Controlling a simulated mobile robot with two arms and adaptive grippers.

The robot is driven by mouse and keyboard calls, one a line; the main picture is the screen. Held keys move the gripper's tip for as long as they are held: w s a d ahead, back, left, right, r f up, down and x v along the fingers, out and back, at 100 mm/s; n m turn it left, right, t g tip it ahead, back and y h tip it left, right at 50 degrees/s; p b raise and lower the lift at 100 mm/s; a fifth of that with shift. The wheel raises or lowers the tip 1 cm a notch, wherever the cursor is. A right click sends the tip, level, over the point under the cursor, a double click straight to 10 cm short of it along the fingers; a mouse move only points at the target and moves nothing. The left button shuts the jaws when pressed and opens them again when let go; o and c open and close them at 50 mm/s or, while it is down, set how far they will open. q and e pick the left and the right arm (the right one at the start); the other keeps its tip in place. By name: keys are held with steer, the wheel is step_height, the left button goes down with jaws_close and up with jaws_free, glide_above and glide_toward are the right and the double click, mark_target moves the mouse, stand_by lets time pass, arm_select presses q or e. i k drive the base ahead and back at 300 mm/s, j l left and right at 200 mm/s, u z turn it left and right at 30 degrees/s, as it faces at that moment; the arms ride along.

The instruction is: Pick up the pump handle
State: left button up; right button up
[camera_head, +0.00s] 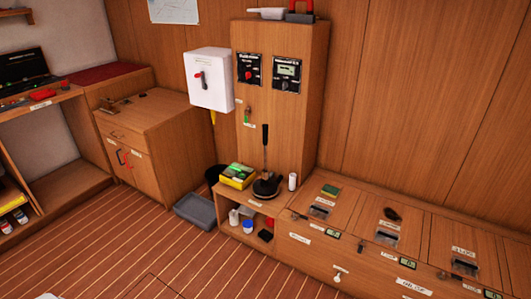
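A black upright handle (265,138) on a thin pale shaft stands at the middle of the head view. Its lower end meets a round black base (265,187) on the low wooden counter. I take this to be the pump handle, but I cannot tell whether it is separate from the base. Neither of my grippers is in view, and nothing touches the handle.
A yellow-green box (237,176) stands left of the base, a white cylinder (292,181) right of it. A tall wooden column (272,112) with panels rises behind. A grey bin (195,210) sits on the floor. The striped floor (130,245) in front is largely clear.

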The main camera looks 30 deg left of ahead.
mark_target(264, 127)
steer(key=i+j+u, duration=0.15)
steer(key=u, duration=0.3)
steer(key=i+u, duration=0.45)
steer(key=k, duration=0.1)
